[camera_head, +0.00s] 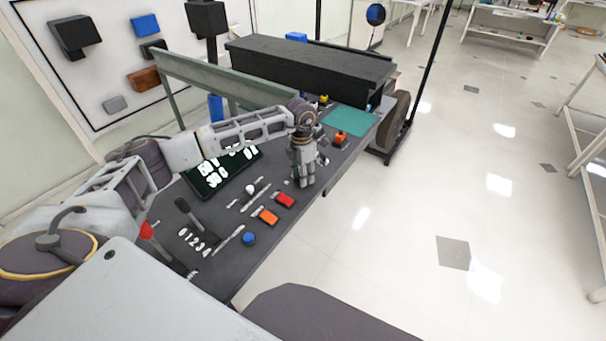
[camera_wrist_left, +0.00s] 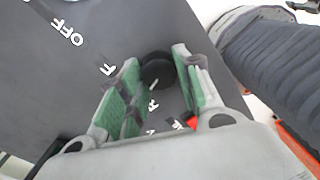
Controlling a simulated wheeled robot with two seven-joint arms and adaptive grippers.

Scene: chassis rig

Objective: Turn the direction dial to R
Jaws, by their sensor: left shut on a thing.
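My left gripper (camera_head: 303,182) reaches down over the far part of the dark control panel (camera_head: 245,212). In the left wrist view its green-padded fingers (camera_wrist_left: 158,66) stand on both sides of a round black dial (camera_wrist_left: 157,72), and they are shut on it. A white letter F (camera_wrist_left: 107,69) is printed left of the fingers. Small white marks show between the fingers, but the R label cannot be read for certain. In the head view the gripper hides the dial. My right gripper is not in view.
Nearer on the panel are a red switch (camera_head: 285,200), an orange switch (camera_head: 269,216), a blue button (camera_head: 249,239) and a black lever (camera_head: 187,211). An orange button block (camera_head: 341,138) and a teal mat (camera_head: 350,122) lie beyond the gripper. Open floor is to the right.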

